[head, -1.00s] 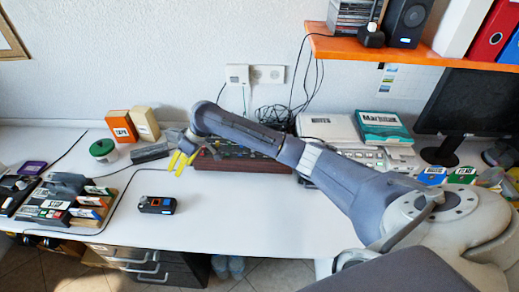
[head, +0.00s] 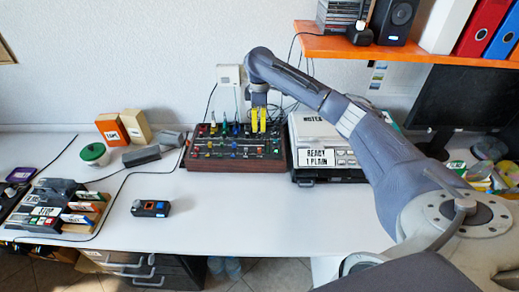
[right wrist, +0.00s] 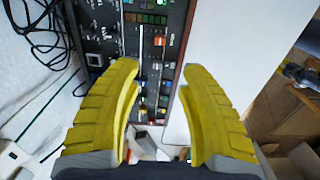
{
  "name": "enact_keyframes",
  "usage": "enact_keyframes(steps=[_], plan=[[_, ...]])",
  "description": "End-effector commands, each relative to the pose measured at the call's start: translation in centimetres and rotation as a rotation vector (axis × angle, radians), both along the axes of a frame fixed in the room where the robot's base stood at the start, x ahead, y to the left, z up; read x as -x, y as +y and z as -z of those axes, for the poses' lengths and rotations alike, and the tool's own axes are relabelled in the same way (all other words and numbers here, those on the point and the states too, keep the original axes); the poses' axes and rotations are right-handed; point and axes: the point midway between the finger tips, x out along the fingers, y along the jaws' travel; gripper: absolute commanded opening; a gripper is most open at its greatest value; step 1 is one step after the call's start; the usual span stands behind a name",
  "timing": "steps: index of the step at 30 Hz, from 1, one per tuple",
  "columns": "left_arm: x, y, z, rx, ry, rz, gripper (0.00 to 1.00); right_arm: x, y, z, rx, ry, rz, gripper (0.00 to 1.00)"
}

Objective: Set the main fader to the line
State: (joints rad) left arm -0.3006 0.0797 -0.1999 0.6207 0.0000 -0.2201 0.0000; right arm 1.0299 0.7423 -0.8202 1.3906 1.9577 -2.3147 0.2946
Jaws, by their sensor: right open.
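The mixer (head: 238,164), a dark box with a wooden front edge, knobs, cables and sliders, stands at the back of the white table. In the right wrist view its panel (right wrist: 121,42) shows long slider slots. An orange cap (right wrist: 160,41) sits on the slot nearest the right edge; I cannot tell whether this is the main fader. I cannot make out the line. My right gripper (head: 258,120) is open, pointing down over the mixer's right part. In the wrist view its yellow fingers (right wrist: 157,100) are apart, with nothing between the tips. My left gripper is out of view.
A white machine (head: 318,135) stands close to the mixer's right. A small black device (head: 151,209) lies in front. Cables run behind the mixer. The table's front middle (head: 270,215) is free.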

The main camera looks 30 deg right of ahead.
Motion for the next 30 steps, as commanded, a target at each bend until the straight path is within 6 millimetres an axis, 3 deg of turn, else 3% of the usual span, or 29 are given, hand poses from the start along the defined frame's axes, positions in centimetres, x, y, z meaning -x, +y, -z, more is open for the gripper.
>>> enact_keyframes(steps=[16, 22, 30], plan=[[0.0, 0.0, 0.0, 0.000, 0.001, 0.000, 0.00, 0.1, 0.2, 9.9, -0.003, 0.003, 0.001, 0.42], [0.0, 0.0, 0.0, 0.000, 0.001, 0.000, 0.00, 0.0, 0.1, 12.4, -0.001, 0.002, 0.001, 0.42], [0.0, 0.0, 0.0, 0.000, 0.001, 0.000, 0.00, 0.0, 0.1, 14.0, -0.001, 0.000, 0.002, 0.42]])
